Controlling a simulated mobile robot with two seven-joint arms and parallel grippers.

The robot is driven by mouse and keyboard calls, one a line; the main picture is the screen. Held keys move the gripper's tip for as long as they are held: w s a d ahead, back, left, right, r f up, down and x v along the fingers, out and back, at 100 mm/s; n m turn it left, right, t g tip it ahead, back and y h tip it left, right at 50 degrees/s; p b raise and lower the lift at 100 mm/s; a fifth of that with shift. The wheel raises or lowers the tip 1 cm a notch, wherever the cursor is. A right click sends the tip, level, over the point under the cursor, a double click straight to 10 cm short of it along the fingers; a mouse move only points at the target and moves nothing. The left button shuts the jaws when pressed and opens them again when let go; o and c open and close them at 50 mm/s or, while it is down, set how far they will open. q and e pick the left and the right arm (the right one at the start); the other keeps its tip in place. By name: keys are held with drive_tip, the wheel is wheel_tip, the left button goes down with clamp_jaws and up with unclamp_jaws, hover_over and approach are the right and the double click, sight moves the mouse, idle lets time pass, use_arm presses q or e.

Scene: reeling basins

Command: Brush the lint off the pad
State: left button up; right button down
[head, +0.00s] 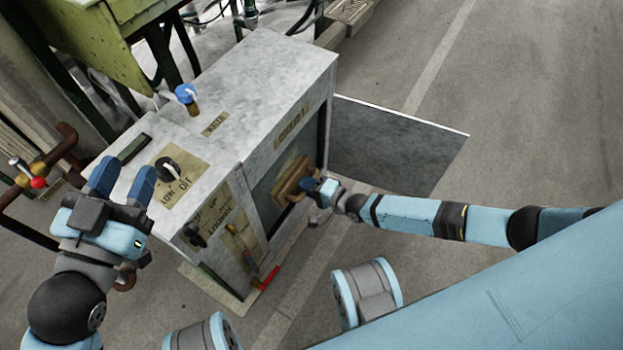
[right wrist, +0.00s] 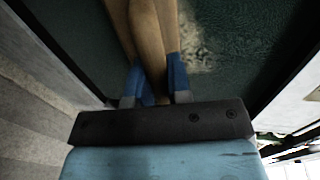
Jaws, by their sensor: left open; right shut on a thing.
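My right gripper (head: 314,188) is shut on a wooden brush (head: 292,181) at the open front of the grey metal cabinet. In the right wrist view the brush (right wrist: 146,35) sits between the blue fingers (right wrist: 155,78). The dark green pad (head: 266,198) is upright behind the brush. It also shows in the right wrist view (right wrist: 235,40). A pale patch of lint (right wrist: 198,48) lies on the pad just right of the brush. Whether bristles touch the pad is hidden.
The cabinet (head: 255,75) has a blue-handled valve (head: 187,96) and a black knob (head: 168,168) on top. A grey panel (head: 395,145) extends right from it. A red-handled lever (head: 268,278) is low at the front. Pipes with a red knob (head: 38,183) stand left. Floor at right is clear.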

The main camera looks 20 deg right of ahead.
sight(301, 198)
drive_tip(key=shift+s+a+r+p, duration=0.1)
drive_tip(key=shift+s+a+p, duration=0.1)
drive_tip(key=shift+s+a, duration=0.3)
drive_tip(key=shift+s+a+r+p, duration=0.15)
drive_tip(key=shift+s+a, duration=0.15)
drive_tip(key=shift+a, duration=0.4)
drive_tip(key=shift+s+a+f+p, duration=0.1)
drive_tip(key=shift+s+a+p, duration=0.1)
drive_tip(key=shift+s+a, duration=0.3)
drive_tip(key=shift+r+p, duration=1.05)
drive_tip(key=shift+r, duration=0.2)
drive_tip(key=shift+w+d+f+b, duration=0.25)
drive_tip(key=shift+w+d+b, duration=0.25)
drive_tip(key=shift+d+b, duration=0.15)
use_arm(q)
drive_tip(key=shift+r+b, duration=0.45)
drive_tip(key=shift+r, duration=0.1)
use_arm(e)
drive_tip(key=shift+w+d+r, duration=0.1)
drive_tip(key=shift+w+d, duration=0.55)
drive_tip(key=shift+d, duration=0.05)
